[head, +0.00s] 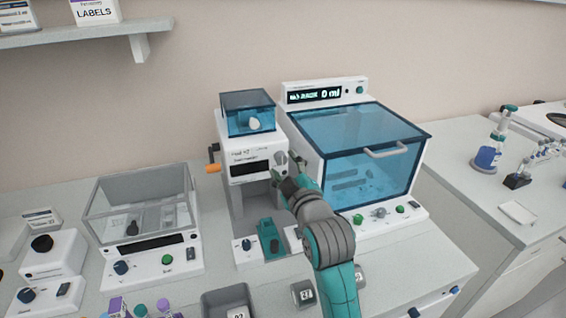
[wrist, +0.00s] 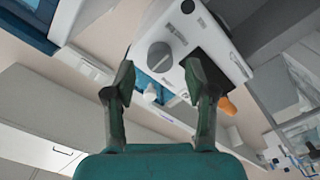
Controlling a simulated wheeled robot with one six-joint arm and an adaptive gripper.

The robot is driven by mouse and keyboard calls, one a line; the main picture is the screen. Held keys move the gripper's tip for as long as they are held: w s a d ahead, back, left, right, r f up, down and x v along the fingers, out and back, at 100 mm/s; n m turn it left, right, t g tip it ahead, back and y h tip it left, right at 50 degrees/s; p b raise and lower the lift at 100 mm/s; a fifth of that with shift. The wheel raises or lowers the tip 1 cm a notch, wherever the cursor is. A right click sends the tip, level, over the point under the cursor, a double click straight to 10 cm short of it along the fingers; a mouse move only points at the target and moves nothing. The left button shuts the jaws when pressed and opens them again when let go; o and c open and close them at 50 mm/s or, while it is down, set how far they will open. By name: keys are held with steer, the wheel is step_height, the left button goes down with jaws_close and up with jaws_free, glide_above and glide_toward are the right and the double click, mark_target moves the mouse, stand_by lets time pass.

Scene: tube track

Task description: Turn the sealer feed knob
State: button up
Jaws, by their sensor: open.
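The feed knob is a round grey dial on the upper front of a white machine (head: 243,143) with a blue see-through hopper. In the head view the knob (head: 281,158) is partly behind my gripper's fingers. In the wrist view the knob (wrist: 159,56) shows whole, with a raised bar across it. My gripper (head: 288,169) is open and empty just in front of the knob. In the wrist view its two fingertips (wrist: 159,77) stand apart, with the knob between and beyond them. I see no contact; the exact gap is hard to tell.
A crank with an orange handle (head: 213,168) sticks out at the machine's left. A large blue-lidded unit (head: 360,150) stands close on the right. A clear-covered box (head: 140,203) stands left. A dark tray (head: 228,300) and small blocks lie in front.

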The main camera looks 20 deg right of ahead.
steer(key=shift+w, duration=1.1)
jaws_close()
steer(key=shift+m, duration=0.3)
steer(key=m, duration=0.3)
steer(key=shift+m, duration=0.3)
steer(key=m, duration=0.4)
steer(key=shift+m, duration=0.3)
steer(key=m, duration=0.4)
steer(key=shift+d, duration=0.1)
steer(key=shift+m, duration=2.4)
